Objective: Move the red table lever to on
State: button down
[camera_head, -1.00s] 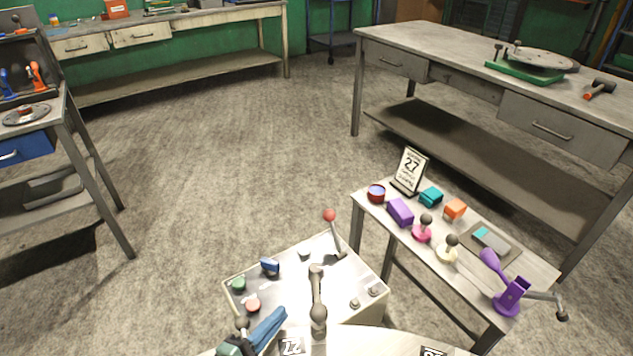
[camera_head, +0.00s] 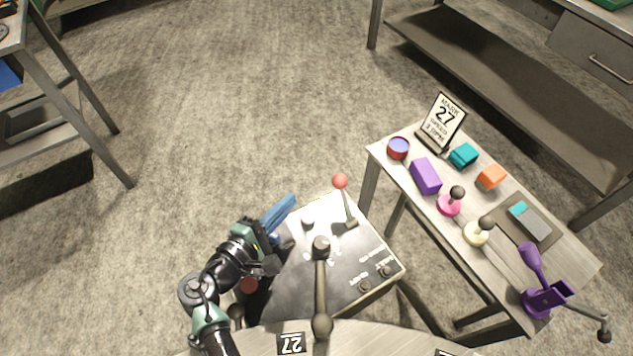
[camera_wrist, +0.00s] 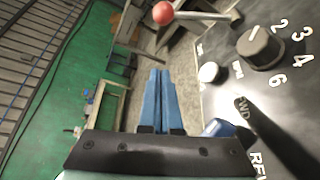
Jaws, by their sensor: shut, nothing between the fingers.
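The red table lever shows as a red ball knob (camera_head: 340,181) on a thin metal stem at the far right corner of the grey control panel (camera_head: 335,278). The red knob (camera_wrist: 163,13) also shows at the top of the wrist view, beyond my fingertips and slightly right of them. My gripper (camera_head: 291,199) has blue fingers pressed together with nothing between them. It is over the panel's far left edge, to the left of the lever and apart from it. In the wrist view the shut fingers (camera_wrist: 158,72) point up the picture toward the knob.
The panel carries a dark rotary knob (camera_wrist: 260,47), a white button (camera_wrist: 209,72) and a larger grey lever (camera_head: 321,285). Open floor lies beyond the panel.

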aim_at(345, 200)
jog(key=w+d, duration=0.6)
jog(key=shift+w+d+f, duration=0.25)
jog(key=shift+d+f, duration=0.05)
jog(key=shift+d, duration=0.1)
jog(key=shift+s+d+r+p, duration=0.15)
jog(key=shift+s+d+p, duration=0.15)
jog(key=shift+p, duration=0.1)
